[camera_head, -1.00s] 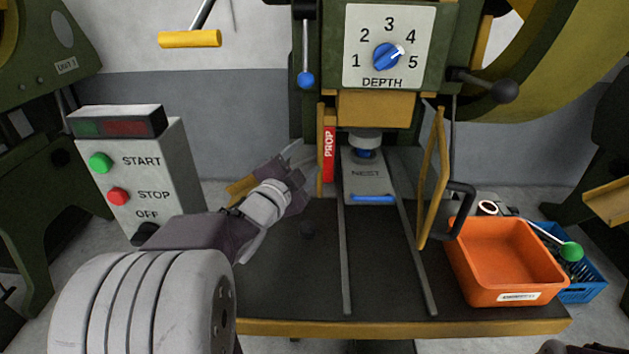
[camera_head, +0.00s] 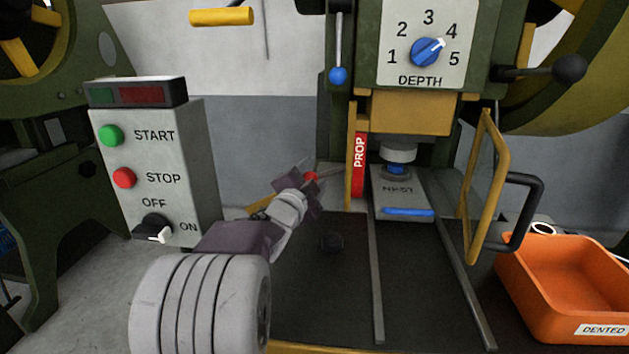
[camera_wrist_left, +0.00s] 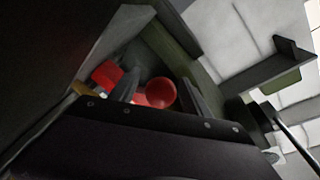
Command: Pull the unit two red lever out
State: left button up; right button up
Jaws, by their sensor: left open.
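A red ball knob (camera_head: 311,177), the end of a red lever, shows at my left gripper's fingertips, left of the red PROP bar (camera_head: 359,165). My left gripper (camera_head: 306,174) reaches over the left side of the press bed. In the left wrist view the red ball (camera_wrist_left: 160,92) lies between the two fingers of my open left gripper (camera_wrist_left: 163,100). I cannot tell whether either finger touches it. The lever's shaft is mostly hidden. A red block (camera_wrist_left: 107,74) shows to the left of the ball there. My right gripper is not in view.
The START/STOP control box (camera_head: 167,165) stands left of my arm. The yellow guard frame (camera_head: 486,185) and orange DENTED bin (camera_head: 560,285) are on the right. The NEST plate (camera_head: 400,190) sits behind the dark bed with rails (camera_head: 377,280). A blue-knobbed lever (camera_head: 338,75) hangs above.

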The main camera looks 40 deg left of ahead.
pick_arm(q)
jog(key=shift+w+a, duration=0.15)
jog(key=shift+w, duration=0.4)
grip_shut()
dwell(1.0)
